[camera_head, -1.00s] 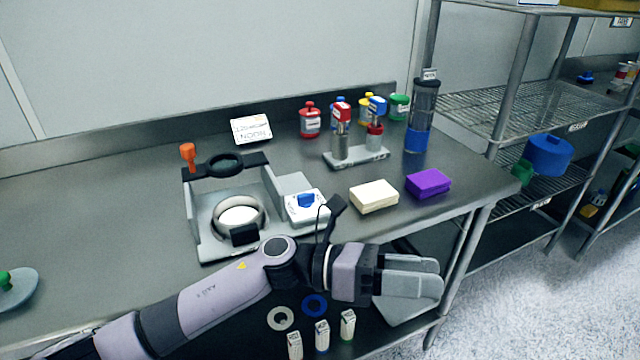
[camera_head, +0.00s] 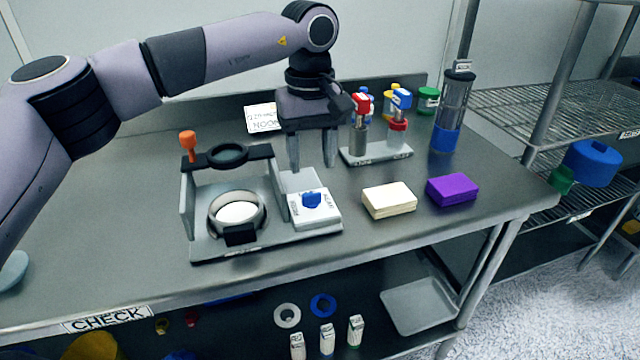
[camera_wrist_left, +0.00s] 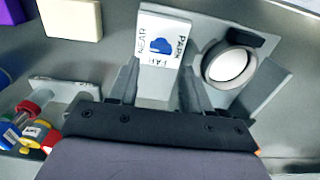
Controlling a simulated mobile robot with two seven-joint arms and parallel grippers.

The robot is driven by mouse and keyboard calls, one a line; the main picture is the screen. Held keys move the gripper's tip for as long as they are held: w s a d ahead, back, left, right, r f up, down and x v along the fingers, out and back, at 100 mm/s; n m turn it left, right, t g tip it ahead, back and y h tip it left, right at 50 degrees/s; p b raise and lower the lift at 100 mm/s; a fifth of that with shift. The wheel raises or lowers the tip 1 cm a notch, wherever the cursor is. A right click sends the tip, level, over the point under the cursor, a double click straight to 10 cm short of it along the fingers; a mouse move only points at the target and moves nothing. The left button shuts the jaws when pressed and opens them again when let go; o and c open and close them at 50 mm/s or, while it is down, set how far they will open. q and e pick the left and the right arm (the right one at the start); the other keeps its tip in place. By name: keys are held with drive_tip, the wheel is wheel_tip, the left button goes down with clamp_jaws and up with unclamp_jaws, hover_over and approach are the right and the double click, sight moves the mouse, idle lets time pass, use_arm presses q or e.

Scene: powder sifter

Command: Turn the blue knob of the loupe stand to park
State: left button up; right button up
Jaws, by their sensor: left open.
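The loupe stand (camera_head: 205,247) is a grey frame on the bench with a black loupe ring (camera_head: 228,154) on top and a white round dish below. At its right is a white dial block (camera_head: 322,218) carrying the blue knob (camera_head: 311,199). In the left wrist view the knob (camera_wrist_left: 160,45) sits among printed labels, with NEAR and PARK legible; its exact setting is hard to tell. My left gripper (camera_head: 312,166) points down, open and empty, above and apart from the knob. Its two fingers (camera_wrist_left: 160,76) also show in the wrist view. My right gripper is not in view.
An orange-topped post (camera_head: 188,146) stands at the stand's left. A cream block (camera_head: 389,200) and a purple block (camera_head: 453,189) lie to the right. Behind them are a rack (camera_head: 376,153) with vials and a tall blue-based cylinder (camera_head: 453,110). The bench left of the stand is mostly clear.

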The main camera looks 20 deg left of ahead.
sight(312, 193)
use_arm(q)
drive_tip(key=shift+f, duration=3.5)
drive_tip(key=c, duration=0.8)
